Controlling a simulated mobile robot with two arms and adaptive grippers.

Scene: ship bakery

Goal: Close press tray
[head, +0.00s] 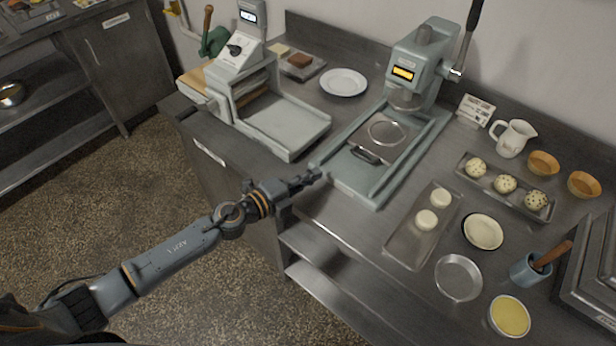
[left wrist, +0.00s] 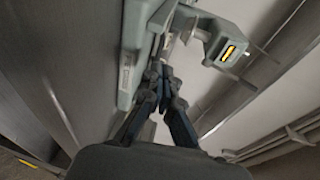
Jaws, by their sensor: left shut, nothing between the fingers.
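The press (head: 408,68) stands at the back of the counter with a lit yellow display. Its grey tray (head: 408,148), with a round ring (head: 387,133) on top and a dark handle (head: 366,156) at its front, sits on the press base, forward of the press head. My left gripper (head: 316,174) is shut and empty, at the counter's front edge, left of the base's front end and apart from the handle. In the left wrist view its closed fingers (left wrist: 160,72) point toward the press, whose yellow display (left wrist: 228,52) shows. My right gripper is not in view.
A second machine with an open bed (head: 285,122) stands left of the press. To the right are a baking tray with two dough pieces (head: 402,245), a tray of speckled balls (head: 541,212), a white jug (head: 512,138) and several bowls. The press's lever (head: 474,28) rises behind.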

